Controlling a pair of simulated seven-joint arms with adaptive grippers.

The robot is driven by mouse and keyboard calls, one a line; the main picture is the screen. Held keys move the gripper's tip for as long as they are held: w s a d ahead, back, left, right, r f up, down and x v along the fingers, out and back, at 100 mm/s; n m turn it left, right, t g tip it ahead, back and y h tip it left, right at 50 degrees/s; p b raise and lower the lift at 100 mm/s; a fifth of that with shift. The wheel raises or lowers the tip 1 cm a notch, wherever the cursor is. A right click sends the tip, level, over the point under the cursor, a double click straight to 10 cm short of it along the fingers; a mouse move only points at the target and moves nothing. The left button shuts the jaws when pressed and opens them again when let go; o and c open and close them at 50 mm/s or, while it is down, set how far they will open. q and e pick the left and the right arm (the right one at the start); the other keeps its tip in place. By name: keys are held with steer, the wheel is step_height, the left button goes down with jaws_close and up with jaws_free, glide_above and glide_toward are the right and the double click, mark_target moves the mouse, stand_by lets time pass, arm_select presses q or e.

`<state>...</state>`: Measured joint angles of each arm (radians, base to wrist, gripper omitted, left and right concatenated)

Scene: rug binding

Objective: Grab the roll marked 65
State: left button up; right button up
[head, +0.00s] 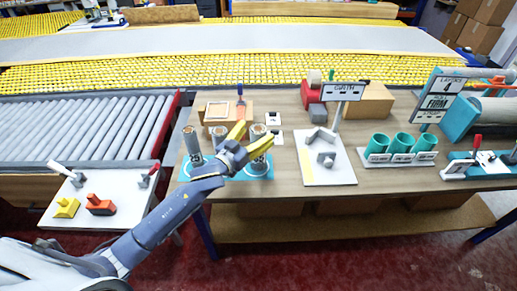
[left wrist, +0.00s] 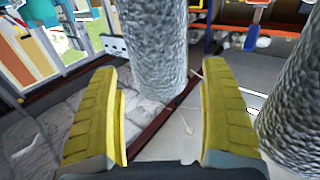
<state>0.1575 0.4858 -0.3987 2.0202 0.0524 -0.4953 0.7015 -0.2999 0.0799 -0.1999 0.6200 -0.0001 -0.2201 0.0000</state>
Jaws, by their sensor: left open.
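Three upright rolls with pale tops stand on a teal-based rack (head: 263,177) at the left of the table: a left roll (head: 191,141), a middle roll (head: 217,132) and a right roll (head: 258,131). No number 65 is readable on any of them. My left gripper (head: 250,139), with yellow fingers, is open over the right part of the rack, close to the right roll and partly covering it. In the left wrist view, a grey textured roll (left wrist: 155,45) stands between and beyond the open fingers, with no clear grip. Another roll (left wrist: 297,105) is at the right edge.
A white board with a sign (head: 342,91) stands right of the rack. Several teal cups (head: 401,143) stand further right. Behind the rack are a cardboard box (head: 212,105) and small white cards. A white tray (head: 130,200) with coloured blocks is at the left.

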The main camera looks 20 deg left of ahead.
arm_select(q)
steer(key=shift+w+d, duration=0.2)
steer(key=shift+w, duration=0.45)
steer(key=c, duration=1.7)
steer(key=shift+r, duration=0.1)
